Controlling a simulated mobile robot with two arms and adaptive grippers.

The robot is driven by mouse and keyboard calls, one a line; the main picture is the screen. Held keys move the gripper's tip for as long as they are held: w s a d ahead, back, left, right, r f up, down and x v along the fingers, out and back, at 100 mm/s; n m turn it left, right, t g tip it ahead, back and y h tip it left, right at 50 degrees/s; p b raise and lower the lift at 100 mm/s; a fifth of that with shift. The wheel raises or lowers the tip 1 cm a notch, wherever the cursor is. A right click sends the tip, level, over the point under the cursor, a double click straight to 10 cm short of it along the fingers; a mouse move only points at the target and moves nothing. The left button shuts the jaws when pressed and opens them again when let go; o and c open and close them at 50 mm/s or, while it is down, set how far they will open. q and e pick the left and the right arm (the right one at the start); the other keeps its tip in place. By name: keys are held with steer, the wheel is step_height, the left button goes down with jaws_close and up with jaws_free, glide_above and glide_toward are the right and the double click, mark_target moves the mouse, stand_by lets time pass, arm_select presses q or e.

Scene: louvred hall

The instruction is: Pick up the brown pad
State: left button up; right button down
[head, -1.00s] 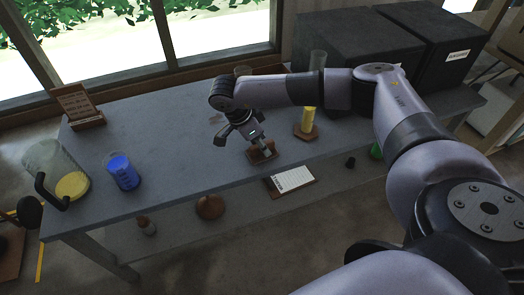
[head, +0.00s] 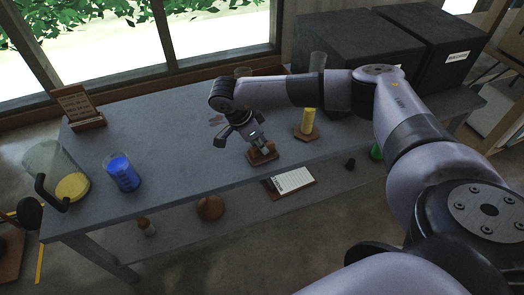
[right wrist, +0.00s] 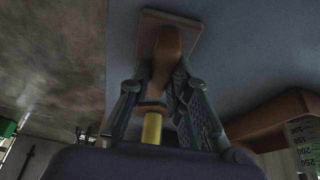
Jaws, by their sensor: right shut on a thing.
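The brown pad (head: 262,157) is a small brown block with a raised grip on top, near the front edge of the grey table, below and right of the table's middle. In the right wrist view the pad (right wrist: 190,35) shows its flat base against the grey top, with its rounded grip between my fingers. My right gripper (head: 257,147) reaches down over it and is shut on its grip; the fingers (right wrist: 168,75) flank it. The pad appears to be at table level; I cannot tell whether it touches the top. My left gripper is not in view.
A yellow cylinder (head: 308,121) on a brown base stands right of the pad. A blue beaker (head: 122,172), a glass jug (head: 48,160) and a sign stand (head: 80,106) are at the left. Black boxes (head: 350,50) fill the back right. The table's middle left is clear.

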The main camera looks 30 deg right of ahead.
steer(key=shift+r, duration=0.4)
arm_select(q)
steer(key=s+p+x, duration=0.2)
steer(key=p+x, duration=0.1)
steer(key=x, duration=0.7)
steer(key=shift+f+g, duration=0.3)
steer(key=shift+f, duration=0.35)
arm_select(e)
step_height(320, 180, up, 19)
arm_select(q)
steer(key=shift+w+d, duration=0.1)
arm_select(e)
steer(key=shift+r, duration=0.1)
steer(key=c, duration=2.1)
jaws_free()
jaws_close()
